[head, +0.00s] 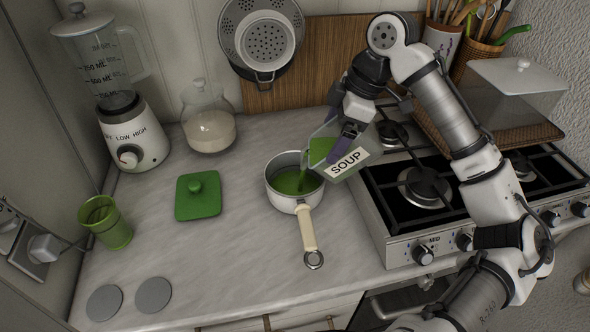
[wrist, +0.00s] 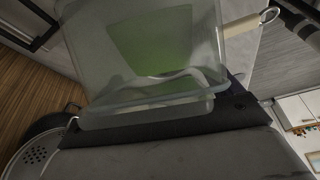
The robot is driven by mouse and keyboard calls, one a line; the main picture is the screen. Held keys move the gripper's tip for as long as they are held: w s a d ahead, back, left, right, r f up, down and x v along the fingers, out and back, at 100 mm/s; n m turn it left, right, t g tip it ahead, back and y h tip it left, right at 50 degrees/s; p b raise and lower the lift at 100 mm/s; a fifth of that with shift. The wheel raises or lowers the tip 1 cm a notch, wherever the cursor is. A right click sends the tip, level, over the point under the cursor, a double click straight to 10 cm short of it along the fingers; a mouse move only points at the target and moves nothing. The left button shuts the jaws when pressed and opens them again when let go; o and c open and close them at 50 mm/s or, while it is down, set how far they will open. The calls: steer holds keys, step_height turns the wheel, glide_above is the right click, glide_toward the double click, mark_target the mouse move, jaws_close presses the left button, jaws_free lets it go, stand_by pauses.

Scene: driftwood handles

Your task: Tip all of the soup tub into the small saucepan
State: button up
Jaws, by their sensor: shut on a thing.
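The soup tub (head: 350,160) is a clear container with a white SOUP label and green soup inside. My gripper (head: 343,143) is shut on it and holds it tilted, mouth to the left, over the right side of the small saucepan (head: 284,197). A green stream runs from the tub's lip into the pan, and green soup (head: 292,183) lies in the pan. The saucepan is white with a cream handle pointing toward the front. In the wrist view the tub (wrist: 150,55) fills the middle, with green still showing through its wall.
A green square lid (head: 198,197) lies left of the saucepan. A green cup (head: 106,222), a blender (head: 130,130) and a glass jar (head: 208,125) stand further left. The gas stove (head: 425,188) is right of the pan. The counter in front is mostly clear.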

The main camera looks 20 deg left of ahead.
mark_target(312, 154)
steer(key=shift+s+a+f+t+h+b, duration=0.15)
steer(key=shift+a+f+t+h+b, duration=0.2)
steer(key=shift+h+b, duration=0.3)
steer(key=shift+s+a+r+h, duration=0.1)
steer(key=shift+a+r+h, duration=0.25)
steer(key=shift+h, duration=0.4)
steer(key=shift+s+a+f+t+h+b, duration=0.2)
steer(key=shift+a+f+t+h+b, duration=0.4)
steer(key=shift+h+b, duration=0.45)
steer(key=shift+s+a+r+h+b, duration=0.1)
steer(key=shift+s+a+h+b, duration=0.2)
steer(key=shift+a, duration=0.3)
steer(key=shift+s+a+h+b, duration=0.15)
steer(key=shift+a+h+b, duration=0.25)
steer(key=shift+a, duration=0.2)
steer(key=shift+a+r+t+p, duration=0.15)
steer(key=shift+t+p, duration=0.1)
steer(key=shift+p, duration=0.15)
steer(key=shift+h, duration=0.35)
steer(key=shift+s+a+p, duration=0.1)
steer(key=shift+p, duration=0.35)
